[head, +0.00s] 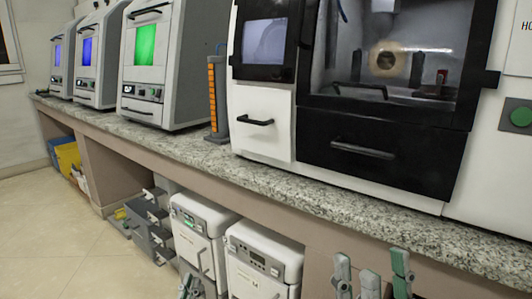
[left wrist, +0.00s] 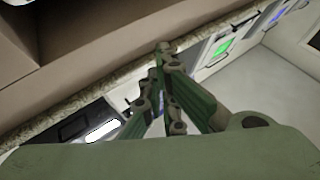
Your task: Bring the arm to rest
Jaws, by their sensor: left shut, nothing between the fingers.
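My left gripper (head: 189,286) shows only at its tip, at the bottom edge of the head view, in front of the white boxes under the counter. In the left wrist view its green fingers (left wrist: 164,50) come together at the tips, with nothing between them. My right gripper (head: 371,262) is at the bottom right of the head view, in front of the counter's front face. Its green finger parts stand upright and apart, with nothing seen between them. The rest of both arms is out of the head view.
A speckled stone counter (head: 330,200) runs across the view, carrying a large white and black machine (head: 390,150), smaller machines with lit screens (head: 145,45) and an orange rack (head: 213,95). White boxes (head: 262,262) and a grey bin (head: 150,228) stand below. Floor at left (head: 70,250) is clear.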

